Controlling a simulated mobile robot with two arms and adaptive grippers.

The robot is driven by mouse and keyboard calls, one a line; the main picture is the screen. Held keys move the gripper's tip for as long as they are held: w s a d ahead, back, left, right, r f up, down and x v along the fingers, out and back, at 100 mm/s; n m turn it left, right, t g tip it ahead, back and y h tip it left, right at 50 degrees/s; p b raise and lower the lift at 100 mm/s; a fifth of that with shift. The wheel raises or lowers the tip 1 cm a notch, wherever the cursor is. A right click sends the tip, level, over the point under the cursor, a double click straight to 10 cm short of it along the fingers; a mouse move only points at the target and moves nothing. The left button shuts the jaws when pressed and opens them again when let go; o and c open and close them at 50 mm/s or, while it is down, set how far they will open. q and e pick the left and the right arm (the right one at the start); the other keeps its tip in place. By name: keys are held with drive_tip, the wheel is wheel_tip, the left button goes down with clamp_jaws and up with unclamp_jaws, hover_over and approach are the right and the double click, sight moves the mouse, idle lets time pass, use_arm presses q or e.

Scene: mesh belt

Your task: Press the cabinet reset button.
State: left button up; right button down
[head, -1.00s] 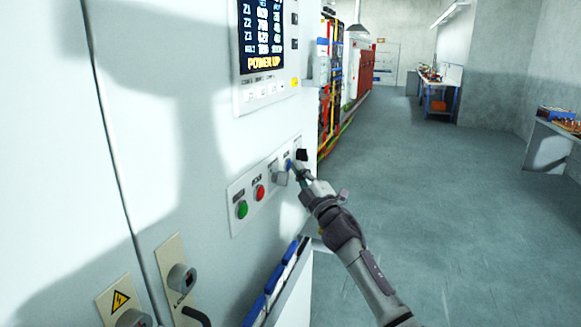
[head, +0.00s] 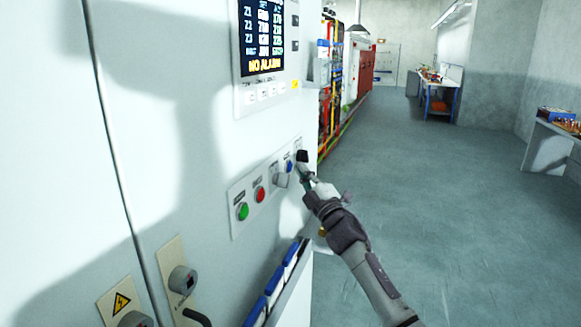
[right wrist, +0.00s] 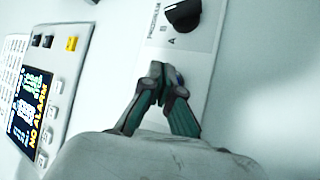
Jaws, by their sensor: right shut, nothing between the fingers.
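The blue button (head: 290,166), likely the reset button, sits on the cabinet's button strip (head: 250,208); its label is too small to read. My right gripper (head: 303,178) is shut and empty, just right of and below the blue button, and looks slightly apart from it. The cabinet display (head: 262,38) reads NO ALARM. My left gripper is not in view.
The strip also carries a green button (head: 242,211), a red button (head: 259,193), a grey knob (head: 281,180) and a black rotary switch (head: 302,155). Below, a ledge with blue parts (head: 277,282) sticks out. The floor to the right is open.

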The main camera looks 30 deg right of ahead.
drive_tip(key=shift+s+d, duration=0.1)
drive_tip(key=shift+d, duration=0.05)
drive_tip(key=s+d, duration=0.3)
drive_tip(key=shift+s+d+p, duration=0.15)
drive_tip(key=shift+s+p, duration=0.25)
idle(0.8)
